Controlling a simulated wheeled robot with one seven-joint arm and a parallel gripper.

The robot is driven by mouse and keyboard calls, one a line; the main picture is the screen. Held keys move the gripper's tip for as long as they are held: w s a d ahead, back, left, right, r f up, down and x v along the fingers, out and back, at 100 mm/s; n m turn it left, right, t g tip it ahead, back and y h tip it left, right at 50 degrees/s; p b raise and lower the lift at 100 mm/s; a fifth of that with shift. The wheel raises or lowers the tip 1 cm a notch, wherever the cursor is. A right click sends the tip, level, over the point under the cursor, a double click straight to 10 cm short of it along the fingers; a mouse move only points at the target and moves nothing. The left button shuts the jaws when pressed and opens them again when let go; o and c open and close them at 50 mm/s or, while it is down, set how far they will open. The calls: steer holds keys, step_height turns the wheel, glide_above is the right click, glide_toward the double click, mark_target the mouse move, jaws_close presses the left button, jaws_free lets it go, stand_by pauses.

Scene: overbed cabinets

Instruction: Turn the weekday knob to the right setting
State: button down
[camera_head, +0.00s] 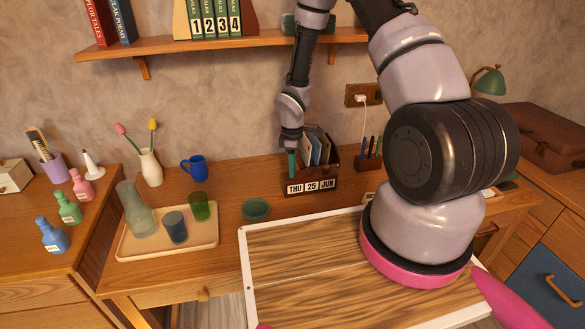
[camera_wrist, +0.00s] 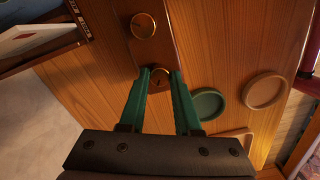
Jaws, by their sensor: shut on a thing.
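The wooden calendar block (camera_head: 310,187) stands on the desk and reads THU, 25, JUN. My gripper (camera_head: 292,172) points down over its left end, above THU. In the wrist view, my gripper's green fingers (camera_wrist: 160,76) are shut on the weekday knob (camera_wrist: 159,84), one finger on each side of it. A second brass-ringed knob (camera_wrist: 143,25) shows farther along the block, clear of the fingers.
An organiser with cards (camera_head: 318,147) stands behind the block. A green dish (camera_head: 256,209) lies to its left, with a tray (camera_head: 145,247) of glassware beyond. A blue mug (camera_head: 195,168) and a pen holder (camera_head: 369,162) are near. A shelf (camera_head: 180,44) hangs above.

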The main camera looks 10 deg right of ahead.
steer(key=m, duration=0.3)
steer(key=shift+m, duration=2)
steer(key=c, duration=0.6)
jaws_free()
step_height(320, 180, up, 11)
steer(key=shift+f, duration=0.1)
